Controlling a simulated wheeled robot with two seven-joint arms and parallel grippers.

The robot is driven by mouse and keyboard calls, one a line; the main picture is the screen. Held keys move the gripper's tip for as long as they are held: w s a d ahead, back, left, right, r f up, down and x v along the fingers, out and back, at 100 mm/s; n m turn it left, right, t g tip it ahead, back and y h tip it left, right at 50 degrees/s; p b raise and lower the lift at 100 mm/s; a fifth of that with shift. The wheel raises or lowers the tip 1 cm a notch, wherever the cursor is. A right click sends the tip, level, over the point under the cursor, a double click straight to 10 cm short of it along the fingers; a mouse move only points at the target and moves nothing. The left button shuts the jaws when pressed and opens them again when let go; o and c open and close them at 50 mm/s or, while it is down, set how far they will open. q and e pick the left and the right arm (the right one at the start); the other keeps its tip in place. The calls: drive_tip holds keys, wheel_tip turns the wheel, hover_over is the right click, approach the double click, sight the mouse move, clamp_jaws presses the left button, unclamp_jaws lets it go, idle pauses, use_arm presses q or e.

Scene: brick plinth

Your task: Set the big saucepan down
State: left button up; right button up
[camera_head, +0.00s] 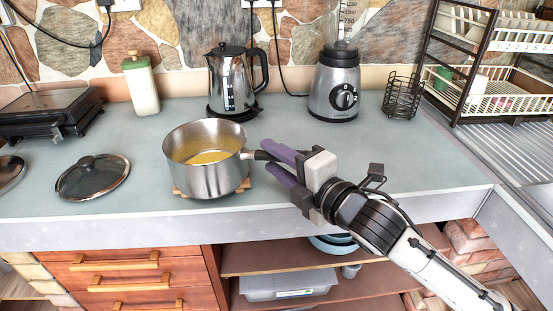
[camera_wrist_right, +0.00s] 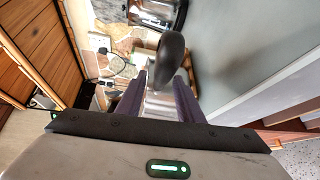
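The big saucepan (camera_head: 205,178) is steel with a dark handle (camera_head: 262,155) and holds something yellow. It stands upright and appears to rest on a wooden trivet (camera_head: 179,191), mostly hidden beneath it, on the counter near the front edge. My right gripper (camera_head: 272,161) is at the handle, its two purple fingers apart on either side of it. In the right wrist view the dark handle (camera_wrist_right: 171,56) shows at the open fingers (camera_wrist_right: 160,90), with a gap visible beside it. My left gripper is not in view.
A glass lid (camera_head: 93,177) lies left of the pan. A kettle (camera_head: 232,80) and a blender (camera_head: 335,85) stand behind, with a bottle (camera_head: 140,88) at the back left. A wire holder (camera_head: 400,95) and dish rack (camera_head: 500,95) are at the right. The counter (camera_head: 410,160) is clear right of the gripper.

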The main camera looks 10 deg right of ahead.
drive_tip(key=shift+r, duration=0.2)
drive_tip(key=v, duration=1.2)
wheel_tip(320, 180, down, 19)
drive_tip(key=s+d+m+g+h, duration=0.2)
drive_tip(key=d+m+h, duration=0.1)
drive_tip(key=m, duration=0.9)
drive_tip(key=s+d+f+m+g+h, duration=0.1)
drive_tip(key=s+f+m+g, duration=0.1)
drive_tip(key=s+f+m, duration=0.3)
drive_tip(key=s+d+f+m+g+h, duration=0.1)
drive_tip(key=s+f+m, duration=0.5)
drive_tip(key=s+f, duration=0.4)
wheel_tip(320, 180, down, 6)
drive_tip(key=shift+s+d+f+g+h+b, duration=0.1)
drive_tip(key=shift+s+d+g+h+b, duration=0.25)
drive_tip(key=shift+s+g+h+b, duration=0.05)
